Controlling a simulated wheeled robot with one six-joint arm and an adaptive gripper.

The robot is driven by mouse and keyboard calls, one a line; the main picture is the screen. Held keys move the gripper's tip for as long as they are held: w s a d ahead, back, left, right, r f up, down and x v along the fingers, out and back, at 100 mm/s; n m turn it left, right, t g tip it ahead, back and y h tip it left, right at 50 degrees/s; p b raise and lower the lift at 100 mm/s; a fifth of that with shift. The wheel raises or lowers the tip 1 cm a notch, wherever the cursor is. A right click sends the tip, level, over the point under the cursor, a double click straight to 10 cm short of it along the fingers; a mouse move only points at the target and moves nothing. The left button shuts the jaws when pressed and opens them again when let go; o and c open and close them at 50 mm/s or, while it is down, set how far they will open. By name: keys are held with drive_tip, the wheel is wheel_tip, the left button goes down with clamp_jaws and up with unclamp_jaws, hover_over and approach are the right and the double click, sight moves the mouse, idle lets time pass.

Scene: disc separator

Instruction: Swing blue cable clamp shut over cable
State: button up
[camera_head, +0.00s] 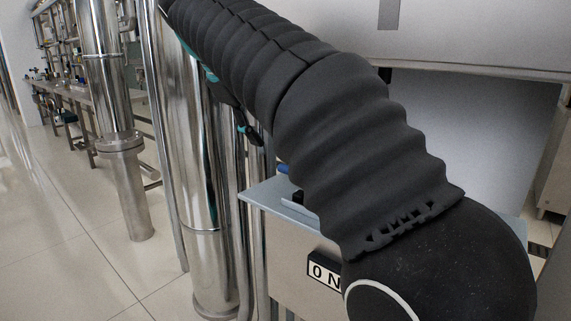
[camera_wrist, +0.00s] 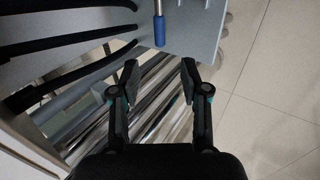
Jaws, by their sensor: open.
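The clamp's blue end (camera_wrist: 159,31) shows at the top of the wrist view, on a thin metal rod over a grey plate (camera_wrist: 200,22). A small blue part (camera_head: 283,169) also shows in the head view, just above the grey plate and mostly hidden by my arm. Black cables (camera_wrist: 65,45) run across the left of the wrist view. Whether the clamp is around a cable cannot be seen. My gripper (camera_wrist: 159,75) is open and empty, its fingertips just short of the blue end and apart from it. My arm hides most of the clamp area in the head view.
A metal box with an "ON" label (camera_head: 325,272) is below the plate. Shiny steel pipes (camera_head: 205,180) stand close to its left. A large light grey housing (camera_head: 480,35) overhangs at the upper right. The tiled floor (camera_head: 60,240) is clear at left.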

drive_tip(key=b+x, duration=0.3)
drive_tip(key=x, duration=0.9)
drive_tip(key=shift+f, duration=0.1)
clamp_jaws()
